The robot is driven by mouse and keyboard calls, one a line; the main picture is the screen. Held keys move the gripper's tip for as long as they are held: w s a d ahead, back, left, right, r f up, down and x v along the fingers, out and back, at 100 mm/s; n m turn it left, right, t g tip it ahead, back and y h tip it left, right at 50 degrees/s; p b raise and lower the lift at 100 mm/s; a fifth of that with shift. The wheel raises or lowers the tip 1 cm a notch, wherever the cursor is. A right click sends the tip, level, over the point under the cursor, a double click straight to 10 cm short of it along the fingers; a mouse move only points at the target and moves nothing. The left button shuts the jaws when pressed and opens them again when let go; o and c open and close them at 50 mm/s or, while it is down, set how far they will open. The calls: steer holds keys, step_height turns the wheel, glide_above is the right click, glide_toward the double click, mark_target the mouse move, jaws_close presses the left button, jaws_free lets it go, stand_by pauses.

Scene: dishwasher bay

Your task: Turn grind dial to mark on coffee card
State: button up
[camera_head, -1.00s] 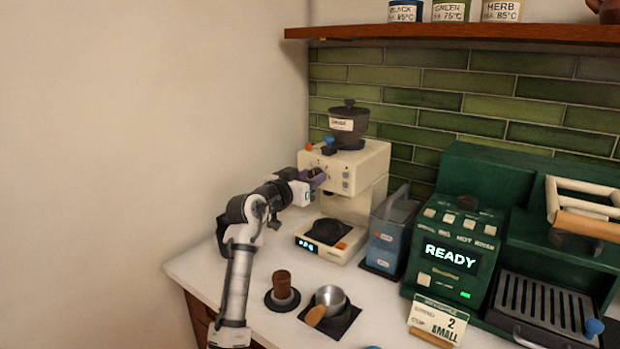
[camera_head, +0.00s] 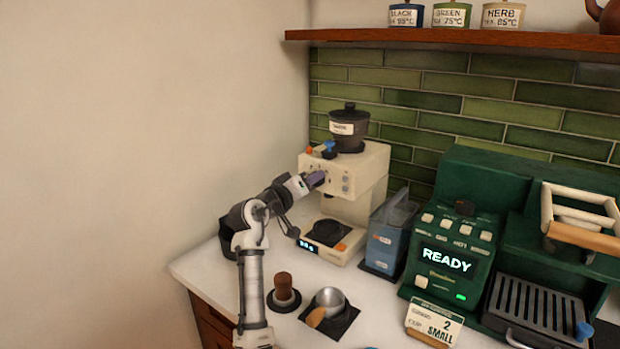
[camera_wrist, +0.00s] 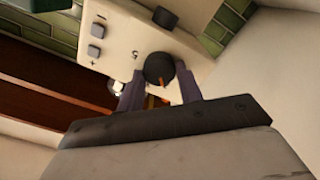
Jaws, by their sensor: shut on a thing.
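The cream coffee grinder (camera_head: 368,165) stands against the green tiles, with a dark hopper (camera_head: 348,128) on top. Its black round grind dial (camera_wrist: 158,68) with an orange pointer line shows in the wrist view; in the head view my gripper hides it. My gripper (camera_head: 317,180) is at the grinder's front face, and its purple fingers (camera_wrist: 160,82) are shut on the dial, one on each side. The coffee card (camera_head: 433,324) stands at the counter's front, reading "2" and "SMALL"; its smaller lines are hard to read.
A blue-grey container (camera_head: 387,240) stands right of the grinder. The green machine (camera_head: 449,255) shows "READY". A tamper (camera_head: 284,290) and a metal cup (camera_head: 331,300) stand on the counter near my arm. A shelf (camera_head: 450,35) hangs above.

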steer(key=shift+n, duration=0.4)
steer(key=o, duration=1)
steer(key=shift+c, duration=0.2)
steer(key=shift+s, duration=0.1)
steer(key=b+v, duration=0.4)
steer(key=v, duration=0.9)
steer(key=shift+s+a, duration=0.3)
